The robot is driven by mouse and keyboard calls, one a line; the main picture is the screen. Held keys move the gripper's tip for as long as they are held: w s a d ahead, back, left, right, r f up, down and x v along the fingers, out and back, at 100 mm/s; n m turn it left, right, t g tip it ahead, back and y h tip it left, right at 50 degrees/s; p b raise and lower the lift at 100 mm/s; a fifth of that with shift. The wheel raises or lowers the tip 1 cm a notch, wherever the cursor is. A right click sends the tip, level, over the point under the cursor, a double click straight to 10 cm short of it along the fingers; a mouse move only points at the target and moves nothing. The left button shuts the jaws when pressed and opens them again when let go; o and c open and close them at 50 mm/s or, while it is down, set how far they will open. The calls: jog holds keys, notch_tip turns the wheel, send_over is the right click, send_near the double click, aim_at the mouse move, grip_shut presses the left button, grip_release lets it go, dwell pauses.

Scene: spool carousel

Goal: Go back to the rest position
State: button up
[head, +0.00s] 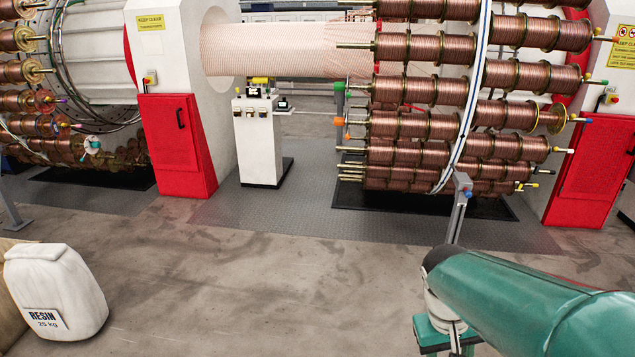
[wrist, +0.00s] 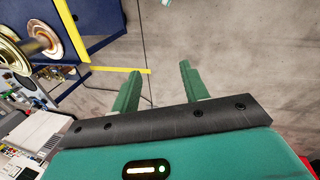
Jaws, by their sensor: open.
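My gripper (wrist: 158,88) shows in the wrist view with its two green fingers apart and nothing between them. Bare grey concrete floor lies behind the fingers. No rest position is marked in either view.
A white resin container (head: 55,290) stands at the lower left. Copper spools (head: 420,90) fill the carousel at the right, beside a red cabinet (head: 595,170). A white control pedestal (head: 260,140) stands mid-back. A brass-coloured spool (wrist: 38,42) shows in the wrist view. Open floor lies centrally.

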jog(key=s+a+r+t+y, duration=0.2)
jog(key=s+a+r+t, duration=0.3)
jog(key=r, duration=0.4)
jog(key=s+a, duration=0.1)
jog(key=a, duration=0.1)
jog(key=shift+a+t+y, duration=0.3)
jog(key=shift+a+t, duration=0.05)
jog(key=shift+t, duration=0.05)
jog(key=shift+s, duration=0.1)
jog(key=shift+c, duration=1)
